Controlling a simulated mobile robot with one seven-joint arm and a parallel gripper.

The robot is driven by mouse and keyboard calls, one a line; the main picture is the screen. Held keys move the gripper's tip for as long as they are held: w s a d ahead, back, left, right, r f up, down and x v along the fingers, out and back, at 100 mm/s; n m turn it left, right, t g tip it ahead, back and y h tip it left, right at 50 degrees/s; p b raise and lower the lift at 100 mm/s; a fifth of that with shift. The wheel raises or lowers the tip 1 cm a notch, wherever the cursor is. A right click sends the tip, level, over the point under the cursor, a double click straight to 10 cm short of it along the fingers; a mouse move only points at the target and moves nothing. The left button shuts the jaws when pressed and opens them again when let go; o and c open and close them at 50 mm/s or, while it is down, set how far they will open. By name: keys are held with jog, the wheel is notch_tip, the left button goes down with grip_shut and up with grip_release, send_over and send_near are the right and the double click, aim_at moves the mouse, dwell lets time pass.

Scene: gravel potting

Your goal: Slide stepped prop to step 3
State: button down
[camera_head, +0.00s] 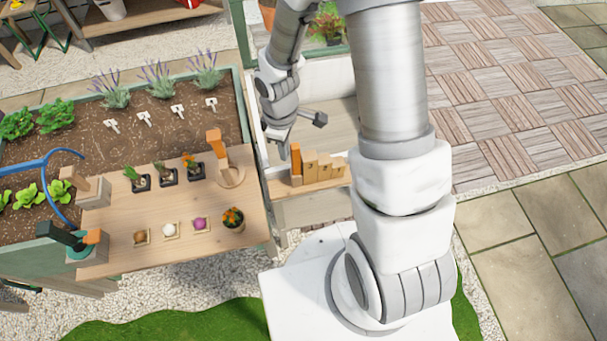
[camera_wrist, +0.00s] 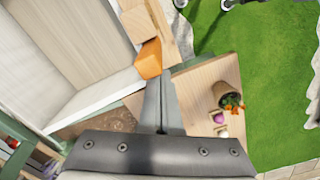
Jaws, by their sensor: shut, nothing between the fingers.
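The stepped prop (camera_head: 325,169) is a light wooden block with steps falling to the right and an upright orange end (camera_head: 296,160) on its left. It sits on a wooden ledge just right of the potting table. My gripper (camera_head: 284,151) points down just left of the orange end, with its fingers shut and empty. In the wrist view the shut fingertips (camera_wrist: 153,78) are close to the orange end (camera_wrist: 149,59), and the wooden steps (camera_wrist: 138,22) lie beyond it. I cannot tell whether the fingers touch the prop.
A white-framed box (camera_wrist: 72,52) stands beside the prop. The potting table (camera_head: 175,225) at left holds several small pots and bulbs, a wooden tool with an orange grip (camera_head: 214,138) and a flowering pot (camera_head: 233,219). A planter bed (camera_head: 150,135) lies behind it.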

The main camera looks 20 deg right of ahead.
jog(key=p, duration=0.3)
send_over(324, 159)
jog(key=shift+a+b, duration=0.6)
jog(key=shift+a, duration=0.4)
notch_tip(324, 159, up, 8)
jog(key=p, duration=0.6)
jog(key=shift+p, duration=0.4)
dwell(1.7)
dwell(0.4)
notch_tip(324, 159, up, 16)
jog(key=d+r+m+t+h+b, duration=0.1)
jog(key=m+t, duration=0.1)
jog(key=m, duration=0.3)
jog(key=s+a+r+m+t+y+b, duration=0.1)
jog(key=s+a+r+m+t, duration=0.2)
jog(key=s+r, duration=0.9)
jog(key=m, duration=0.3)
jog(key=shift+r+m+t, duration=0.15)
jog(key=shift+m+t, duration=0.15)
